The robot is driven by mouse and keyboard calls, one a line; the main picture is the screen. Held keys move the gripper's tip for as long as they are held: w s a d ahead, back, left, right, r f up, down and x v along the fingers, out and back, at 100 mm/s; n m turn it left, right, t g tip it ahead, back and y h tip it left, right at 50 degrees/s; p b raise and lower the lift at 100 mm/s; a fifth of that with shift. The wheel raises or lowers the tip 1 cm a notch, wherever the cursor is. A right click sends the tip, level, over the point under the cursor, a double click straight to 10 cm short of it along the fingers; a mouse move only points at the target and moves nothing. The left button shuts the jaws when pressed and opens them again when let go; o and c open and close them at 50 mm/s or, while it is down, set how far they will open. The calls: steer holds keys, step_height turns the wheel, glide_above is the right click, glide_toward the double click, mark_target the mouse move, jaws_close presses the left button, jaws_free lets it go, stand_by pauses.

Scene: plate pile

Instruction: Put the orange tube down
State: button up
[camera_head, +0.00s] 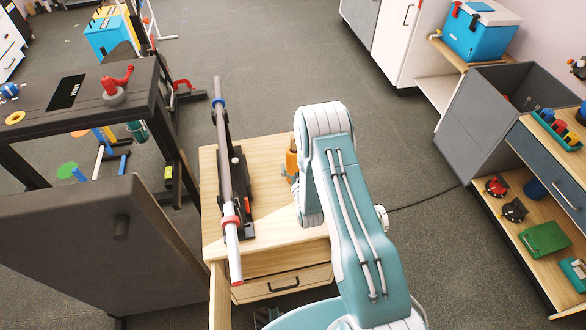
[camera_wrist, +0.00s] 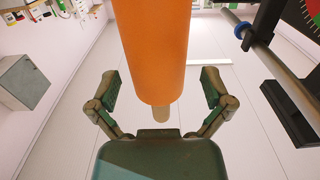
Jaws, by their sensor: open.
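The orange tube (camera_head: 291,162) shows in the head view on the light wooden cabinet top, partly hidden behind my arm. It looks upright there; I cannot clearly see its contact with the top. In the wrist view the orange tube (camera_wrist: 155,45) fills the upper middle, with a narrow pale tip at its lower end. My gripper (camera_wrist: 160,88) is open, with one finger on each side of the tube and a visible gap on both sides. In the head view my arm hides most of the gripper.
A long grey rod on a black stand (camera_head: 238,185) occupies the left part of the wooden cabinet top (camera_head: 270,228), close to the tube. A dark workbench (camera_head: 130,95) stands at left. Shelves with tools (camera_head: 545,180) stand at right.

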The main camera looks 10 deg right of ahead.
steer(key=shift+w, duration=1.25)
steer(key=shift+w+d, duration=0.2)
steer(key=shift+a, duration=0.15)
steer(key=c, duration=1.3)
steer(key=shift+o, duration=0.2)
steer(key=shift+r, duration=0.1)
